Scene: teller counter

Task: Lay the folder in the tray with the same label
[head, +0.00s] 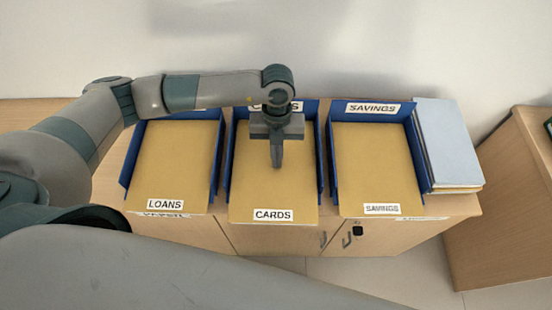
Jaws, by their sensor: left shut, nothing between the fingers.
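Three tan folders lie in three blue trays side by side on the counter. The left folder (172,155), labelled LOANS, lies in the left tray (131,155), whose back label is hidden by my arm. The middle folder (255,190), labelled CARDS, lies in the middle tray (320,150); its back label is mostly covered by my wrist. The right folder (372,160), labelled SAVINGS, lies in the right tray (416,150), whose back label also reads SAVINGS. My left gripper (276,162) is shut and empty, pointing down over the middle folder; I cannot tell whether it touches. My right gripper is out of view.
A stack with a pale blue-grey top (448,140) stands right of the right tray. The wooden counter (455,206) has cabinet doors with handles below. Partly covered labels show on its front edge. Another wooden unit (505,200) stands at the right, across a floor gap.

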